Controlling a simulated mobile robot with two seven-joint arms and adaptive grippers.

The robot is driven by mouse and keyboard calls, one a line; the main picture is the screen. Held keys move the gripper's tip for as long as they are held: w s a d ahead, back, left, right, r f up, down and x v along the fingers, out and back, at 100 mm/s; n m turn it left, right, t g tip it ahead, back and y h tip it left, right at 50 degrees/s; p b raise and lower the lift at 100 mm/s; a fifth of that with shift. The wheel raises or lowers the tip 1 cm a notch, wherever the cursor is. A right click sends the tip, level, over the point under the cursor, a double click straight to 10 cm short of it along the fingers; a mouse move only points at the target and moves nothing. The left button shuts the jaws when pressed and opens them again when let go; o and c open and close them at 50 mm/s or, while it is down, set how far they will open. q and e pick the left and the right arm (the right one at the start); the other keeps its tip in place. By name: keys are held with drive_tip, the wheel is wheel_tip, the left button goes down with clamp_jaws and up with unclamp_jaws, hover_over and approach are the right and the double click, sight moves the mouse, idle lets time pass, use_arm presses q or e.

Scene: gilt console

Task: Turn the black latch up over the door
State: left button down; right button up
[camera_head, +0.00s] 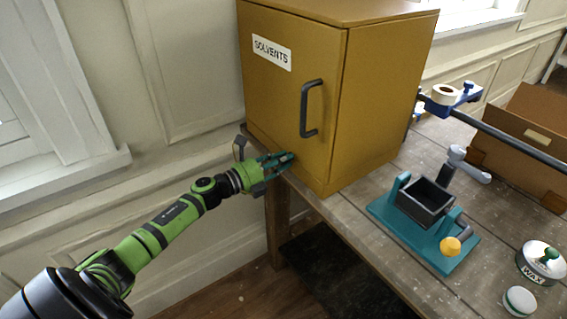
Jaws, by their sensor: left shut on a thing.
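The yellow cabinet stands on the table, and its front door (285,75) is closed, with a "SOLVENTS" label and a dark grey pull handle (304,108). My left gripper (284,158) is at the door's lower edge, reaching in from the left. Its fingers are shut on a small dark piece, which looks like the black latch (290,156). The fingers hide most of it, so I cannot tell how far it is turned. My right gripper is not in view.
On the table (350,215), right of the cabinet, are a teal stand with a black box (424,200), a blue clamp on a dark bar (440,108), a brown box (525,125) and a wax tin (538,268). Room left of the cabinet is free up to the wall.

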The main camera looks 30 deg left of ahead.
sight(285, 147)
use_arm(q)
drive_tip(key=n, duration=0.1)
drive_tip(key=a+n, duration=0.1)
drive_tip(key=n, duration=0.1)
drive_tip(key=a+r+n, duration=0.1)
drive_tip(key=shift+w+r+n+p, duration=0.1)
drive_tip(key=shift+w+n+p, duration=0.2)
drive_tip(key=shift+w, duration=0.1)
drive_tip(key=shift+w+a+n, duration=0.1)
drive_tip(key=shift+a+n, duration=0.2)
drive_tip(key=shift+n, duration=0.6)
drive_tip(key=shift+w+a+n, duration=0.1)
drive_tip(key=shift+a+n, duration=0.2)
drive_tip(key=shift+n, duration=0.6)
drive_tip(key=c, duration=1.3)
unclamp_jaws()
drive_tip(key=shift+o, duration=1.2)
drive_tip(key=shift+f, duration=0.2)
drive_tip(key=shift+a+f, duration=0.1)
